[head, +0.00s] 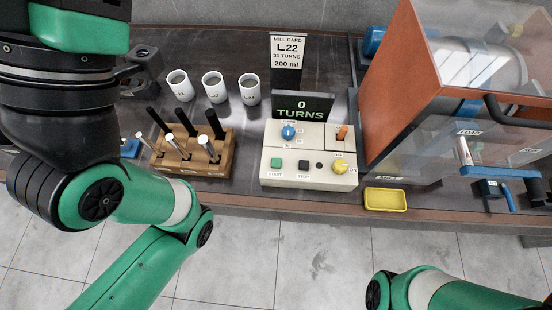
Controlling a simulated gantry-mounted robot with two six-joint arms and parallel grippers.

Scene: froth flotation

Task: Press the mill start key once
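The control box (265,178) is cream and stands near the table's front edge, mid-view. The display (303,107) behind reads 0 TURNS. My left arm fills the left side.
The box also carries a blue dial (289,132), an orange switch (342,132) and a yellow knob (341,167). A wooden rack (216,168) with tools and white cups (213,87) stand left. The orange-framed mill housing (400,70) and yellow tray (385,199) are right.

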